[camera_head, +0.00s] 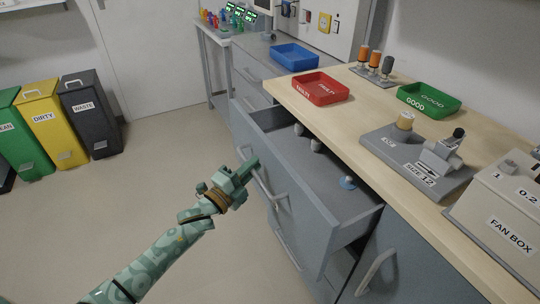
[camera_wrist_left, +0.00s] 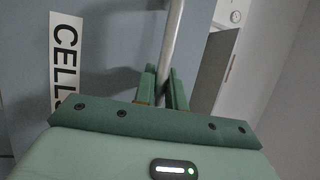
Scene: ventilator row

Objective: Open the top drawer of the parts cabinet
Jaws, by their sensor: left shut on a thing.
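The parts cabinet's top drawer (camera_head: 300,205) is grey and stands pulled out from under the wooden worktop in the head view. In the left wrist view the green fingers (camera_wrist_left: 166,88) close around the metal handle (camera_wrist_left: 172,45), beside a label reading "CELLS" (camera_wrist_left: 65,60), partly cut off. My right gripper is not in view.
A red tray (camera_head: 320,88), a green tray (camera_head: 428,100), a grey fixture (camera_head: 420,165) and a fan box (camera_head: 505,215) stand on the worktop (camera_head: 370,125). A blue tray (camera_head: 294,56) stands behind. Bins (camera_head: 90,115) line the left wall. The floor left of the drawer is clear.

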